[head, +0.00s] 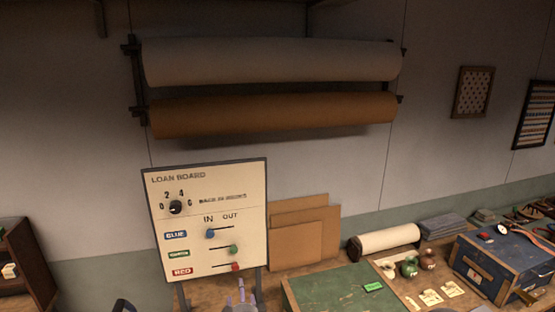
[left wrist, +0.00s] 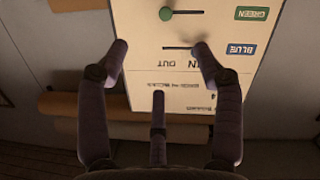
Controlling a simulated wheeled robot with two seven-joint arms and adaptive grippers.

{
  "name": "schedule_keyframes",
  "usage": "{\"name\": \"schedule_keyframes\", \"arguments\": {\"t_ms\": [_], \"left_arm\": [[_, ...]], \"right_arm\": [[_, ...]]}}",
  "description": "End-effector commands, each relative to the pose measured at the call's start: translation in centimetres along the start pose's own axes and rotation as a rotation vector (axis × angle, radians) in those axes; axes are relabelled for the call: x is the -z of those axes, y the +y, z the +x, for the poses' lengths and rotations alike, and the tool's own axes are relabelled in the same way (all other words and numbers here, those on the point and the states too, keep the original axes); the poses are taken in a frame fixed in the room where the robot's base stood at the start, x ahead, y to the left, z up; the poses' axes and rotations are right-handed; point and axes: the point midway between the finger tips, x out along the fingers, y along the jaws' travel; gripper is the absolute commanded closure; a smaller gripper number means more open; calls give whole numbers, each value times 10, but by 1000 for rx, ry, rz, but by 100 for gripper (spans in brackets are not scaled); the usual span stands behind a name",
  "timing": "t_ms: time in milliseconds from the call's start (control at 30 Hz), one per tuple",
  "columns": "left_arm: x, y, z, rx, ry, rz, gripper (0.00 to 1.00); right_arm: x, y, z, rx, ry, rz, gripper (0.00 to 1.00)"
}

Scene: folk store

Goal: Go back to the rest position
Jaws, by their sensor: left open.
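The loan board (head: 251,187) stands upright on the bench in the head view. Its blue slider knob (head: 210,233) is at the IN side. The green knob (head: 233,248) and red knob (head: 235,266) are at the OUT side. A black dial (head: 175,207) sits at its upper left; its pointer is too small to read. My left gripper (left wrist: 161,52) is open and empty, its fingers spread before the board, which appears upside down in the left wrist view. One fingertip overlaps the blue knob there; contact cannot be told. My right gripper is not visible.
Brown cardboard sheets (head: 297,243) lean beside the board. A green mat (head: 325,290), a cream roll (head: 385,240) and a blue box (head: 493,262) occupy the bench to the right. Two large paper rolls (head: 270,62) hang on the wall above.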

Motion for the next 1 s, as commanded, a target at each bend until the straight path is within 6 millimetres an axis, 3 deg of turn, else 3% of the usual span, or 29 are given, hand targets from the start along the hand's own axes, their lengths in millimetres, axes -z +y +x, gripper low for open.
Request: {"name": "schedule_keyframes", "arguments": {"t_ms": [233, 367, 567, 700, 800, 1000], "left_arm": [[-70, -49, -3, 22, -218, 64, 33], [-125, -90, -20, 42, -401, 97, 33], [-216, -160, -83, 82, -756, 122, 33], [-264, -198, -145, 103, -996, 113, 33], [-286, -216, -188, 114, -1138, 97, 33], [-312, -236, -262, 124, -1362, 61, 33]], "right_arm": [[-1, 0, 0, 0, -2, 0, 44], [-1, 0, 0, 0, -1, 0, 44], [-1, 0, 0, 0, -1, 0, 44], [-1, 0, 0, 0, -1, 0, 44], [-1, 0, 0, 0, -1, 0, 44], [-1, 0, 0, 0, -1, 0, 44]]}}
